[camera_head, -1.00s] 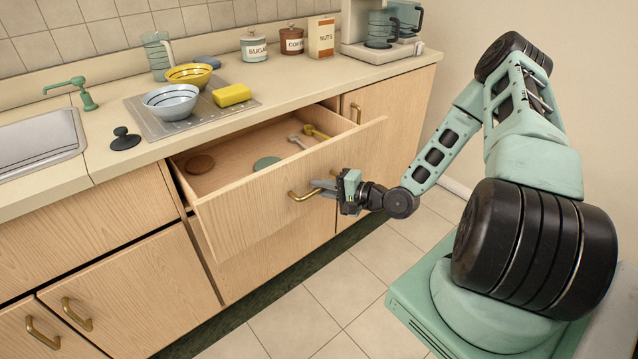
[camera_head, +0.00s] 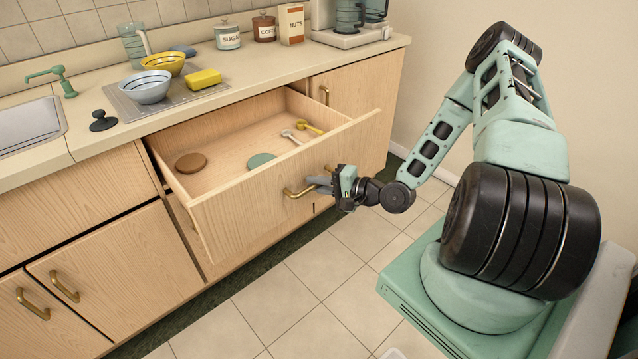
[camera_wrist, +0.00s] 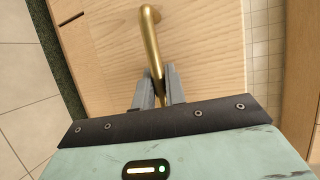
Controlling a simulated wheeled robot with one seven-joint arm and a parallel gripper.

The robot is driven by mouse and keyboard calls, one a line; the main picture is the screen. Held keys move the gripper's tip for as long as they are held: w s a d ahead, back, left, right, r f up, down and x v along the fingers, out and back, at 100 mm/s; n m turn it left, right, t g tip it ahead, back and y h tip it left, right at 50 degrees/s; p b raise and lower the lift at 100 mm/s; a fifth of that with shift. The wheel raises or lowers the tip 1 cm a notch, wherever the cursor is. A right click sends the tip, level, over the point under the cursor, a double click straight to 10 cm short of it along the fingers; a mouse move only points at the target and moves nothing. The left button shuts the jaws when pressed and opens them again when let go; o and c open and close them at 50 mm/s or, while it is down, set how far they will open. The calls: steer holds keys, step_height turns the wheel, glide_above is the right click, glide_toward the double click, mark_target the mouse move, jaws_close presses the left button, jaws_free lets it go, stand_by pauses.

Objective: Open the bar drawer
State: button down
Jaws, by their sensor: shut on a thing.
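The bar drawer (camera_head: 240,213) is a light wood drawer under the counter. It stands well out from the cabinet, and its inside shows from above. Its brass handle (camera_head: 299,193) is on the middle of the front. My gripper (camera_head: 318,184) is at the right end of this handle. In the wrist view the two grey fingers (camera_wrist: 159,88) are shut on the lower part of the brass bar, with the wood front behind. Inside the drawer lie a brown disc (camera_head: 191,162), a green disc (camera_head: 261,160) and two utensils, one grey (camera_head: 291,137) and one yellow (camera_head: 310,127).
The counter (camera_head: 90,147) holds a drying mat with two bowls (camera_head: 147,87), a yellow sponge (camera_head: 204,79), canisters (camera_head: 228,37) and a coffee maker (camera_head: 352,30). Closed cabinet doors flank the drawer. Tiled floor (camera_head: 300,290) is free in front.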

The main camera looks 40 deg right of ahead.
steer(key=shift+w+d+r, duration=0.1)
steer(key=shift+w+r, duration=0.05)
steer(key=shift+r, duration=0.15)
steer(key=c, duration=1.8)
jaws_free()
steer(key=shift+o, duration=0.3)
steer(key=shift+s+f, duration=0.15)
steer(key=shift+s, duration=0.1)
steer(key=v, duration=1.7)
steer(key=shift+b, duration=0.35)
steer(key=shift+s, duration=0.1)
